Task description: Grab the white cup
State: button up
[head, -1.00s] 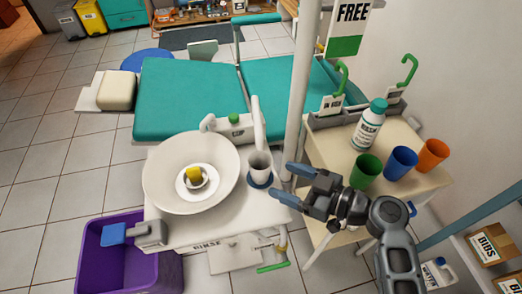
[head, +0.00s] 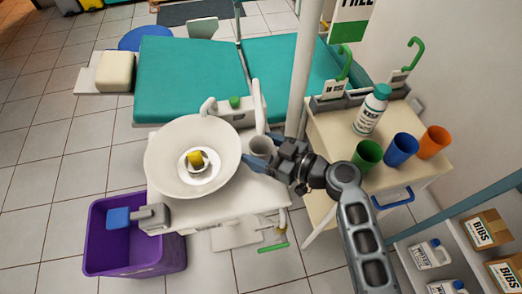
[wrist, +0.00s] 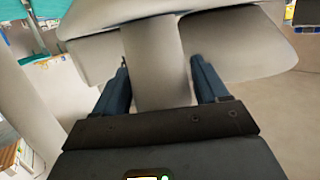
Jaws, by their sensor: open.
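The white cup (head: 260,147) stands on the rinse unit beside the round basin (head: 165,150) in the head view. My gripper (head: 273,161) is open at the cup's right side and hides part of it. In the wrist view a pale upright shape (wrist: 155,60), which looks like the cup, stands between my two blue fingers (wrist: 160,85). A gap shows on at least the right side, so the fingers are not closed on it.
A yellow item (head: 194,158) sits in the basin's middle. A white spout (head: 258,100) rises just behind the cup, and a pole (head: 303,80) stands behind my gripper. Green (head: 367,154), blue (head: 401,149) and orange (head: 434,142) cups and a bottle (head: 372,108) stand on the right cart.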

jog(key=shift+c, duration=0.2)
jog(key=c, duration=0.7)
